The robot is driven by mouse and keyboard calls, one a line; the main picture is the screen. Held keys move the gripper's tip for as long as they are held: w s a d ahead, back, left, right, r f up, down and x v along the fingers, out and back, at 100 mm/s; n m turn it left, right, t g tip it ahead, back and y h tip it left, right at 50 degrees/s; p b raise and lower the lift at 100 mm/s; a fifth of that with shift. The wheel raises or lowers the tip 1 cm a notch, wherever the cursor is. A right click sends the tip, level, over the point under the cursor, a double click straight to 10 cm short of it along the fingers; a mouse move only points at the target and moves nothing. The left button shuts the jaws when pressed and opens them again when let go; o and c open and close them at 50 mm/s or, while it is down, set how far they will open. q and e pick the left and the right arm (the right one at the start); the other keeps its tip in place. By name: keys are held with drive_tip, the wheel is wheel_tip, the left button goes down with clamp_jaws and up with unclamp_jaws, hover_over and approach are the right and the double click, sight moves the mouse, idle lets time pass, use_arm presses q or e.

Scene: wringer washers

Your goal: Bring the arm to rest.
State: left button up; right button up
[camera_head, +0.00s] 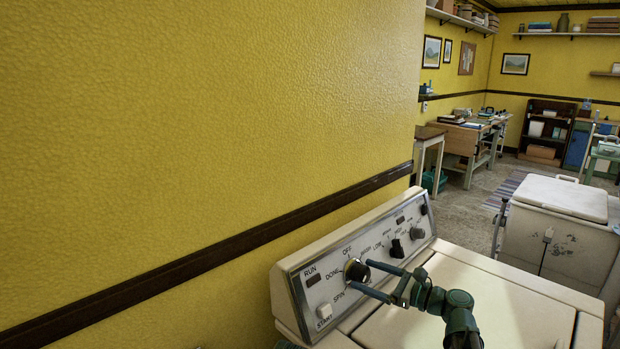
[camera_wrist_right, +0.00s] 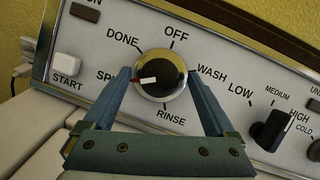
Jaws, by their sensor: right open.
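My right gripper (camera_head: 360,281) is open in front of the washer's control panel (camera_head: 340,269). Its two fingers stand on either side of the round cycle knob (camera_head: 356,270), and I cannot tell whether they touch it. In the right wrist view the knob (camera_wrist_right: 161,75) sits between the fingers (camera_wrist_right: 161,92), with its white pointer toward the left, near SPIN. The labels OFF, WASH, RINSE, SPIN and DONE ring it.
A white START button (camera_wrist_right: 66,64) is left of the knob, and a black LOW-MEDIUM-HIGH knob (camera_wrist_right: 271,129) is to the right. The washer's lid (camera_head: 480,312) lies below the panel. A yellow wall (camera_head: 200,130) stands close behind. A second white washer (camera_head: 555,225) is at right.

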drive_tip(key=m+t, duration=0.1)
drive_tip(key=m, duration=0.1)
drive_tip(key=m+h, duration=0.1)
drive_tip(key=m, duration=0.1)
drive_tip(key=shift+s+m+t, duration=0.1)
drive_tip(key=shift+m+t, duration=0.3)
drive_tip(key=shift+a, duration=0.1)
